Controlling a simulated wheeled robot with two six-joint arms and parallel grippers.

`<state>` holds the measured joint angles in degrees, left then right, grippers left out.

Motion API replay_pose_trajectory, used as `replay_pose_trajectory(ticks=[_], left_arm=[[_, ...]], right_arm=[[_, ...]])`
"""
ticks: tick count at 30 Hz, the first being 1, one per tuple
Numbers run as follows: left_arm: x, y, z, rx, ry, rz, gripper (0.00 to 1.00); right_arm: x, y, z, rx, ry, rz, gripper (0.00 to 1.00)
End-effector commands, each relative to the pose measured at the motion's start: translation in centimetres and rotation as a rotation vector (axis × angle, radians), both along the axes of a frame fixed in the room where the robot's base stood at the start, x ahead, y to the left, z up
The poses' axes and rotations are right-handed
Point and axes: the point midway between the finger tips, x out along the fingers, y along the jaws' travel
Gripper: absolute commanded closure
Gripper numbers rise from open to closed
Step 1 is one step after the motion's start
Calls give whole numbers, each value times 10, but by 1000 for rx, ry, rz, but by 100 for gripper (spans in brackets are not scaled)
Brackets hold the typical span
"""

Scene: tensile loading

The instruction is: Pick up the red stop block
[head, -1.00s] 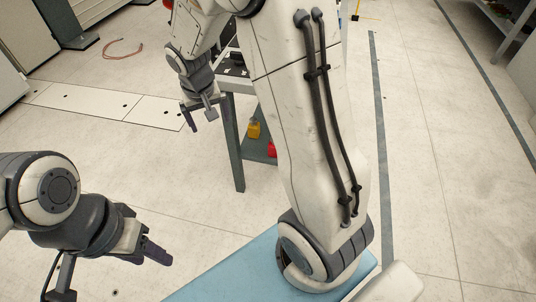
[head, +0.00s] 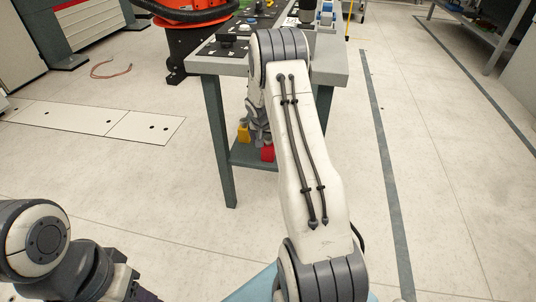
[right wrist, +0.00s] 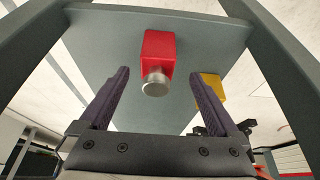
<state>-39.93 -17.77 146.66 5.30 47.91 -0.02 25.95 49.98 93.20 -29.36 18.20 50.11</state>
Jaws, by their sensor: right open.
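The red stop block (head: 268,153) is on the lower shelf of the grey table, partly hidden by my right arm. In the right wrist view, the red stop block (right wrist: 158,53) has a silver round knob (right wrist: 156,83) facing my gripper. My right gripper (right wrist: 158,78) is open, its two dark fingers apart on either side of the block's line, with nothing between the pads. In the head view the right gripper is mostly hidden behind my forearm, just above the shelf. My left gripper (head: 140,294) is at the bottom edge, cut off by the frame.
A yellow block (head: 243,134) is beside the red one, and shows in the right wrist view (right wrist: 210,89). The table legs (head: 218,150) and tabletop (head: 325,72) frame the shelf (head: 240,153). An orange machine (head: 190,14) stands behind.

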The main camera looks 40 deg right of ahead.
Motion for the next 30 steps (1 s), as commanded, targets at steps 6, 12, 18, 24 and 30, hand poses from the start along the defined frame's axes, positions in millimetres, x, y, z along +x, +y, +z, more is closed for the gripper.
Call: replay_pose_trajectory(ticks=[6,12,18,24,30], left_arm=[[0,0,-9,0,0,0,50],[0,0,-25,0,0,0,50],[0,0,-27,0,0,0,50],[0,0,-27,0,0,0,50],[0,0,-27,0,0,0,50]], right_arm=[[3,-6,-19,1,1,0,3],[9,-18,-47,1,0,-1,3],[13,-21,-57,0,0,1,3],[13,-21,-56,1,1,1,6],[13,-21,-56,1,1,1,83]])
